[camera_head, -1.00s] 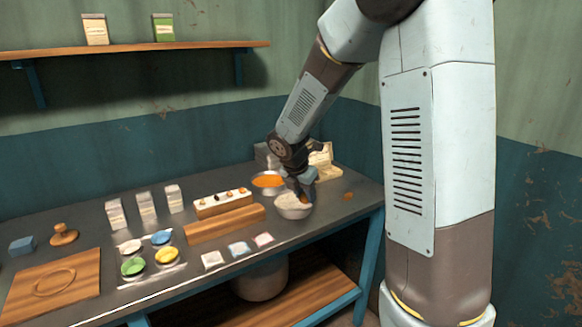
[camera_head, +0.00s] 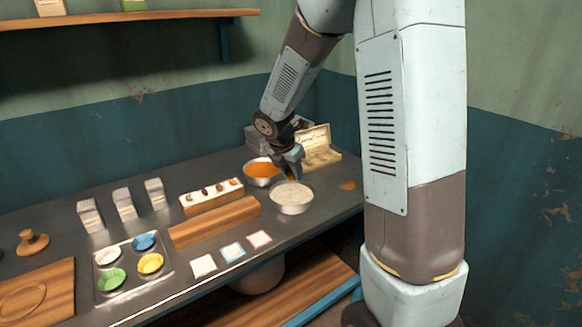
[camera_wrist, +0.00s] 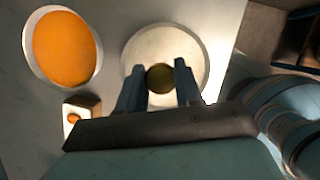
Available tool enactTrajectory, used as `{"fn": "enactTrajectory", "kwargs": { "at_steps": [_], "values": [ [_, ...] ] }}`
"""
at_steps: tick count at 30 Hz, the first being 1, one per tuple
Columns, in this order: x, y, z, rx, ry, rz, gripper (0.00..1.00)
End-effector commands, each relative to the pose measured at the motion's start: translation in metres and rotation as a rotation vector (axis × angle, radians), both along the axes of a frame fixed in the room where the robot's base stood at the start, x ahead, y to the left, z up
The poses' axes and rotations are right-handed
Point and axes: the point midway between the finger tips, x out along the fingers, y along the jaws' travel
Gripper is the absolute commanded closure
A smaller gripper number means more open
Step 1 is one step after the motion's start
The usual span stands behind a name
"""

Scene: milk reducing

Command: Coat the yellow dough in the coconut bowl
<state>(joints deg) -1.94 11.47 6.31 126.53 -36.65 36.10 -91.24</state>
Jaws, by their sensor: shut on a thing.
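The coconut bowl (camera_head: 291,203) is a pale metal bowl full of whitish flakes, near the table's right front. It also shows in the wrist view (camera_wrist: 197,48). My gripper (camera_head: 292,172) is just above and behind its far rim in the head view. In the wrist view, my gripper (camera_wrist: 160,84) is shut on a small round dark-yellow ball, the yellow dough (camera_wrist: 159,78), with the coconut bowl below it. The ball looks shaded; I cannot tell whether flakes cling to it. In the head view the fingers mostly hide it.
A bowl of orange liquid (camera_head: 262,173) stands left of my gripper. An open box (camera_head: 318,150) is behind it. A white holder with several small sweets (camera_head: 212,198), a wooden block (camera_head: 214,224) and a tray of coloured dishes (camera_head: 128,268) lie to the left.

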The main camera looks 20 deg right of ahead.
Motion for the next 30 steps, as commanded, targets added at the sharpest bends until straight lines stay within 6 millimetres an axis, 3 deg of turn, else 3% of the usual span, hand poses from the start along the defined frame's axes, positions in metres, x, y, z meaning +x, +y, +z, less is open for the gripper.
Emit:
{"fn": "enactTrajectory", "kwargs": {
  "at_steps": [30],
  "values": [
    [0.0,0.003,-0.066,-0.001,0.002,0.006,0.99]
  ]
}}
